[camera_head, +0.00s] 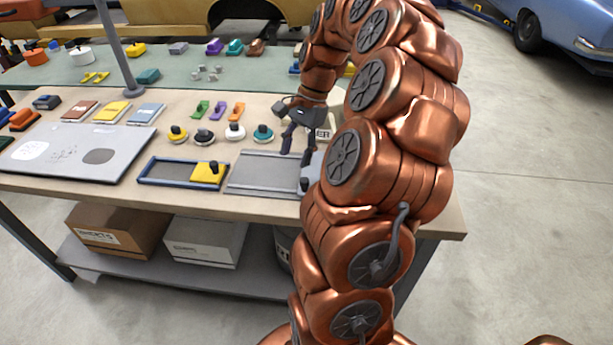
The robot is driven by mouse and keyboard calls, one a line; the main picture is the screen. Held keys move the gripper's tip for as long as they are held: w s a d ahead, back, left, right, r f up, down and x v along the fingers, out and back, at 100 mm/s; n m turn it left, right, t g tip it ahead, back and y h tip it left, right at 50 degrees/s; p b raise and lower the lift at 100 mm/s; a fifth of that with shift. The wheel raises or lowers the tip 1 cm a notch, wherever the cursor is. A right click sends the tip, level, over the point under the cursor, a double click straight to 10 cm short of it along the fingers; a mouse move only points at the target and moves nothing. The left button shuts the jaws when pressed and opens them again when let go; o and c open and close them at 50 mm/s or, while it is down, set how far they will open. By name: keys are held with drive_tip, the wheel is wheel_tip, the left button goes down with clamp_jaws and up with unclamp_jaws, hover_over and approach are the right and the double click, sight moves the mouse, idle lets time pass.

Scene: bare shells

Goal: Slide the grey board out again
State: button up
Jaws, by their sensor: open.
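A flat grey board (262,176) with raised rails along its long edges lies near the front edge of the workbench, right of centre. At its right end is a blue-grey block (306,184) with a dark knob, partly hidden by my arm. Whether this block is joined to the board I cannot tell. My gripper (297,151) is open and points down above the back right part of the board, close to the block. It appears empty. I cannot tell whether its fingertips touch anything.
A blue frame (160,183) with a yellow knobbed block (208,172) lies left of the board. A large grey panel (120,153) lies farther left. Several knobbed discs (235,131) stand behind. A grey post (117,50) rises at the back left. My arm hides the bench's right side.

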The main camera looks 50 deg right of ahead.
sight(305, 179)
drive_tip(key=s+d+f+m, duration=0.2)
drive_tip(key=d+m, duration=0.1)
drive_tip(key=d, duration=0.2)
drive_tip(key=shift+w+p+x, duration=0.2)
drive_tip(key=shift+p+x, duration=0.25)
drive_tip(key=shift+x, duration=1.4)
drive_tip(key=shift+w+p+x, duration=0.2)
drive_tip(key=shift+p+x, duration=0.25)
drive_tip(key=shift+x, duration=1.4)
clamp_jaws()
